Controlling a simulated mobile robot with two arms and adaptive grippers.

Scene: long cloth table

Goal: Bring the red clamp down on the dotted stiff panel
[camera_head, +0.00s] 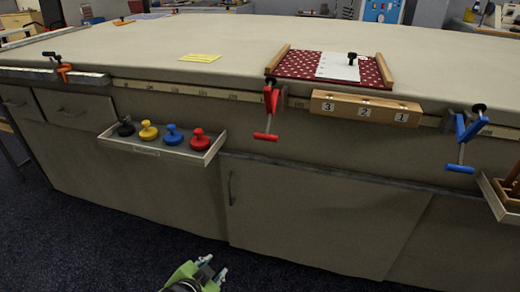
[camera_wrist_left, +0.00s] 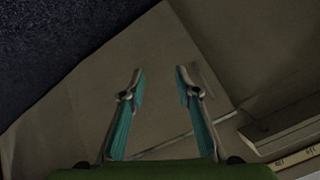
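The red clamp (camera_head: 269,112) hangs at the front edge of the table, just below the left side of the dotted panel. Its bar handle sticks out at the bottom. The dotted stiff panel (camera_head: 297,65) is dark red with white dots and lies on the table top between two wooden strips. A white sheet and a small black knob sit on it. My left gripper (camera_head: 214,269) is low in front of the cabinet, well below the clamp and apart from it. In the left wrist view its two fingers (camera_wrist_left: 160,85) are spread with nothing between them. My right gripper is not in view.
A tray (camera_head: 165,148) with black, yellow, blue and red knobs juts from the cabinet front. A numbered wooden block (camera_head: 366,108) is right of the red clamp. A blue clamp (camera_head: 467,135) hangs further right, an orange clamp (camera_head: 64,72) at left. Yellow paper (camera_head: 200,58) lies on the table.

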